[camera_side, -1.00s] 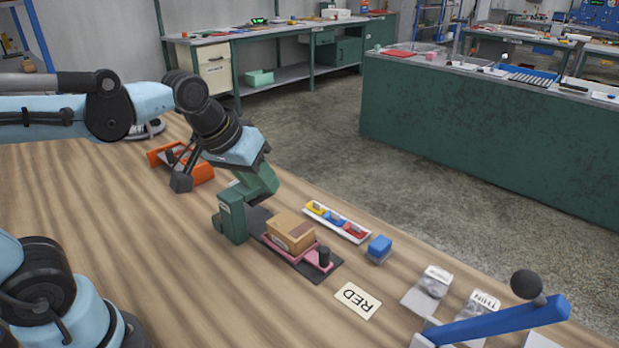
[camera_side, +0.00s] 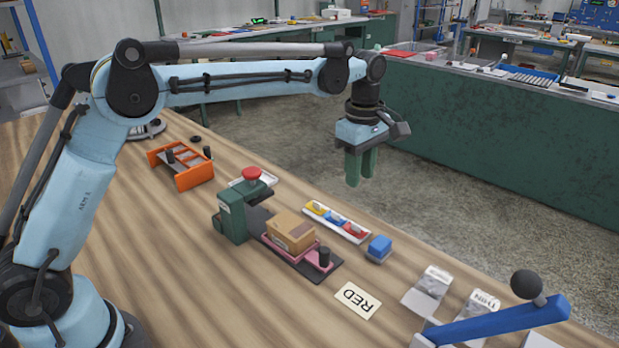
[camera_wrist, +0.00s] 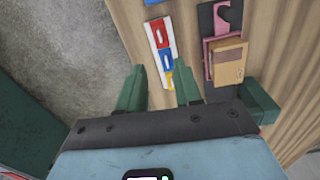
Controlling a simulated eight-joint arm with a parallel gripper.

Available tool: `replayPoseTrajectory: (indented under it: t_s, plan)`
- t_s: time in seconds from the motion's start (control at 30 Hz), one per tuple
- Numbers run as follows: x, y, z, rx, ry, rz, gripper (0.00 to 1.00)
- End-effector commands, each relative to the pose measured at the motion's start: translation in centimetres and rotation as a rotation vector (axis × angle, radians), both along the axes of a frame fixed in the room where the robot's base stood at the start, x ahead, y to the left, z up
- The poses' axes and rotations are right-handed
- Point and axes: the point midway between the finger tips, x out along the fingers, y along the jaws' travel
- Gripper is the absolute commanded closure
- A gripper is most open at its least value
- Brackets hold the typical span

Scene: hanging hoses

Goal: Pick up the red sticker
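The red sticker (camera_side: 355,231) sits in the right end of a narrow white tray (camera_side: 343,232), beside a blue one (camera_side: 336,219) and a yellow one (camera_side: 317,208). In the wrist view the red sticker (camera_wrist: 157,37) is at the far end of the tray, beyond the fingertips. My gripper (camera_side: 360,180) hangs in the air above and behind the tray, with its green fingers pointing down. In the wrist view the fingers of my gripper (camera_wrist: 158,75) stand apart with nothing between them.
A blue cube (camera_side: 379,248) lies right of the tray. A blue lever (camera_side: 505,322) is at front right. An orange rack (camera_side: 190,177) stands behind.

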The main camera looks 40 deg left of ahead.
Motion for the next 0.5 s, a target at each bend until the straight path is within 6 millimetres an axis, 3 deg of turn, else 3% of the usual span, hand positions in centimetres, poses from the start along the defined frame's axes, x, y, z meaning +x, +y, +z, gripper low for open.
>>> replayPoseTrajectory:
  t_s: [0.27, 0.5]
  plan:
    - [0.7, -0.7, -1.9, 0.005, 0.032, 0.083, 0.66]
    - [0.7, -0.6, -5.7, 0.004, 0.031, 0.082, 0.66]
